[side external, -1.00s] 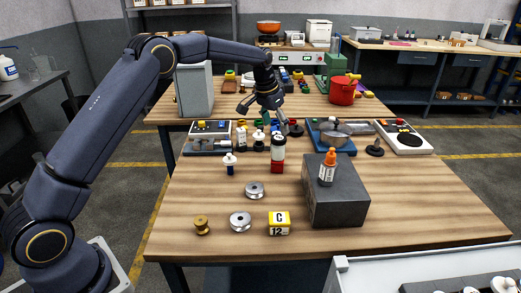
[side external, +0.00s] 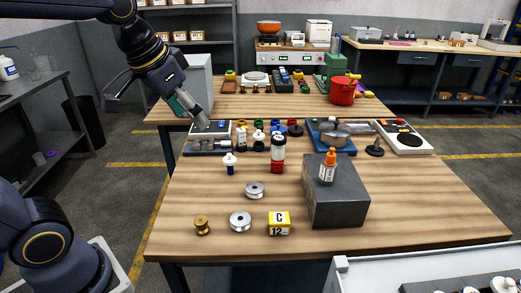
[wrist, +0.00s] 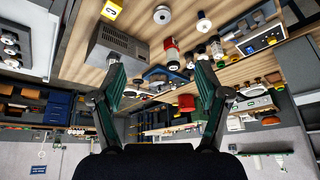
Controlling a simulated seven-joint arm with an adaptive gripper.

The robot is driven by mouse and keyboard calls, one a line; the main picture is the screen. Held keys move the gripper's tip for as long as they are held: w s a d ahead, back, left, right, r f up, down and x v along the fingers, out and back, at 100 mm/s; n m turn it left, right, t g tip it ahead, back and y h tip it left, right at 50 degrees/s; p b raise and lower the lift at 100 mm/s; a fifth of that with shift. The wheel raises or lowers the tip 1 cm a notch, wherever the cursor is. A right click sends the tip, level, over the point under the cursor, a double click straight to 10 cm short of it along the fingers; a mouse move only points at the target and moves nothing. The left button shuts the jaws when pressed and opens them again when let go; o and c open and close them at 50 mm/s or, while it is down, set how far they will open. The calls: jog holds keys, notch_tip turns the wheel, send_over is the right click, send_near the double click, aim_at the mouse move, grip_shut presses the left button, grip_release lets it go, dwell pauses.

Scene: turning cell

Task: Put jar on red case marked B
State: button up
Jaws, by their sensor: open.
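The jar (side external: 278,148), white with dark bands, stands upright on a small red case (side external: 277,168) on the wooden table. No letter on the red case can be read from here. In the wrist view the picture is turned over; the jar (wrist: 173,62) and the red case (wrist: 170,43) show near the top middle. My gripper (wrist: 160,75) is open and empty, its two green fingers wide apart. In the side view it is up and to the left, clear of the jar.
A yellow case marked C (side external: 279,223) stands at the front. A dark grey block (side external: 336,195) bears an orange-capped bottle (side external: 328,167) right of the jar.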

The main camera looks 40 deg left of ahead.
jog(key=s+f, duration=0.5)
jog(key=s, duration=0.4)
jog(key=shift+s+d+t, duration=0.2)
jog(key=shift+s+t, duration=0.05)
jog(key=shift+t, duration=0.05)
